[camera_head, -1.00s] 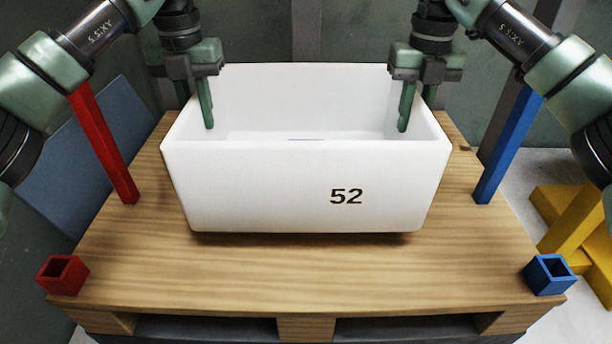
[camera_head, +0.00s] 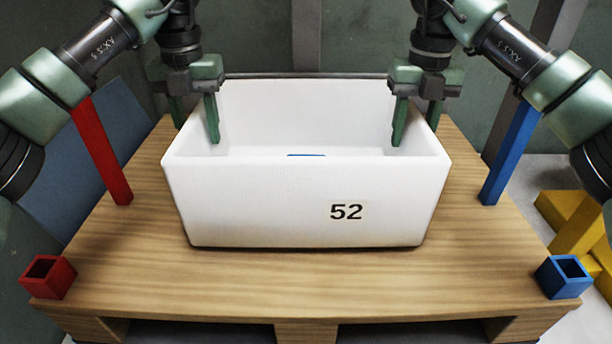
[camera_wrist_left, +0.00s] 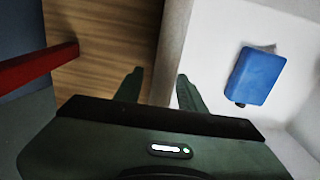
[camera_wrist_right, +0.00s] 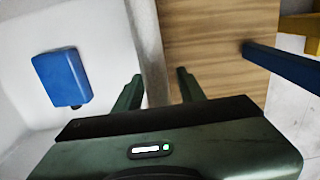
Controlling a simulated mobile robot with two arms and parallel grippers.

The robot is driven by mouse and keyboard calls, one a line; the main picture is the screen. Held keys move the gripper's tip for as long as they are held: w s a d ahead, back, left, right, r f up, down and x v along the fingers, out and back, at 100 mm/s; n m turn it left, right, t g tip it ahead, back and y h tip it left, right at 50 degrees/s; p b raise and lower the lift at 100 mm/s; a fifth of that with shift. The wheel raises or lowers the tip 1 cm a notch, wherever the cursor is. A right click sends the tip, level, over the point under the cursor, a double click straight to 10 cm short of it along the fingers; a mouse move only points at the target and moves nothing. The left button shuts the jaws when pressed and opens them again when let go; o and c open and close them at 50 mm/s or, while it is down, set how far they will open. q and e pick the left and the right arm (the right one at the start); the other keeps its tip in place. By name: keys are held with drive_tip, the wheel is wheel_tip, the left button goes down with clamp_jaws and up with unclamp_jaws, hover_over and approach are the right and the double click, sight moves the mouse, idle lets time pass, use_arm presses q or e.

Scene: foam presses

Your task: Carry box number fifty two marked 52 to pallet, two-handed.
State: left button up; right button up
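The white foam box marked 52 (camera_head: 262,205) sits upright on the wooden pallet (camera_head: 300,285), roughly in its middle. My left gripper (camera_head: 196,132) is open around the box's left wall, one finger inside and one outside. My right gripper (camera_head: 415,136) is open around the right wall in the same way. The left wrist view shows gaps between the fingers and the wall (camera_wrist_left: 172,45). The right wrist view likewise shows the wall (camera_wrist_right: 150,50) between spread fingers. A blue block-like item (camera_wrist_left: 258,75) lies inside the box. The outer fingers are partly hidden in the head view.
Red posts (camera_head: 102,155) and blue posts (camera_head: 510,155) rise at the pallet's sides. A red socket (camera_head: 47,277) and a blue socket (camera_head: 563,277) mark its front corners. Yellow pieces (camera_head: 575,225) stand on the floor at right. The pallet's front strip is clear.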

use_arm(q)
wheel_tip(320, 180, up, 11)
drive_tip(key=shift+r, duration=0.45)
use_arm(e)
drive_tip(key=shift+r, duration=0.1)
wheel_tip(320, 180, up, 12)
drive_tip(key=shift+f, duration=0.1)
idle(0.6)
